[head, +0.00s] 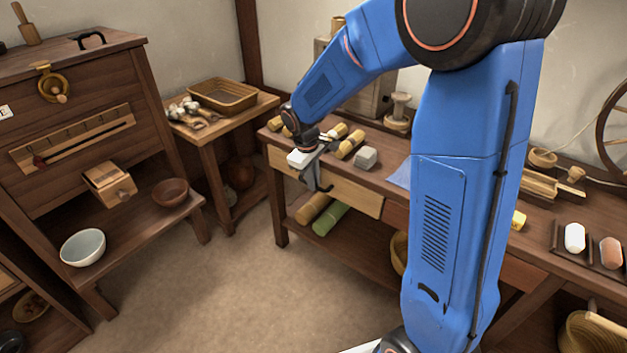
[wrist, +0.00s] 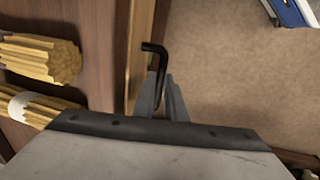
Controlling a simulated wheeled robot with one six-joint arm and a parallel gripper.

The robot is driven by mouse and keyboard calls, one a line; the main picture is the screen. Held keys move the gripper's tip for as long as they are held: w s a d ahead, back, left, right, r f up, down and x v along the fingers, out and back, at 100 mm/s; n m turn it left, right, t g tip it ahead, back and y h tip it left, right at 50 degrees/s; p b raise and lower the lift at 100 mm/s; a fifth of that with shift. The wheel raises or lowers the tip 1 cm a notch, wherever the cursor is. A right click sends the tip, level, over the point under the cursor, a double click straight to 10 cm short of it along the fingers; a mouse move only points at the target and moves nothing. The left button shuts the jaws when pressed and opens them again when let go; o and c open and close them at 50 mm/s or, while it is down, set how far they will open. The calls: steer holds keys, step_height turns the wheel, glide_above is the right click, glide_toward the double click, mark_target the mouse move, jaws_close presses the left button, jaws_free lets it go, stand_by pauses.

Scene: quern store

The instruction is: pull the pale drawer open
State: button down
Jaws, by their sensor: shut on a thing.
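The pale drawer (head: 355,197) is set in the front of the long dark bench, in the middle of the head view. Its pale front edge (wrist: 139,55) runs down the wrist view beside the dark bench top. A black bar handle (wrist: 155,50) stands off that front. My gripper (head: 319,182) is at the drawer front, pointing down, and it also shows in the wrist view (wrist: 168,98). Its jaws are shut on the handle, hiding part of it. The drawer looks nearly flush with the bench; I cannot tell of a small gap.
Tied bundles (wrist: 40,58) and a grey block (head: 366,158) lie on the bench top (head: 395,150). A green roll (head: 331,218) lies on the shelf below. A side table (head: 215,130) and dark cabinet (head: 75,90) stand left. Floor before the drawer is clear.

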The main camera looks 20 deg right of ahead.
steer(key=s+a, duration=0.7)
steer(key=a, duration=0.3)
steer(key=s+a, duration=0.7)
steer(key=a, duration=0.3)
steer(key=shift+s+a, duration=0.25)
steer(key=shift+s, duration=0.15)
steer(key=c, duration=1.8)
jaws_free()
steer(key=shift+r, duration=0.1)
steer(key=r, duration=0.5)
steer(key=s+a+r, duration=0.1)
steer(key=r, duration=0.5)
steer(key=s+a+r, duration=0.1)
steer(key=r, duration=0.5)
steer(key=shift+a, duration=0.25)
steer(key=shift+d, duration=0.1)
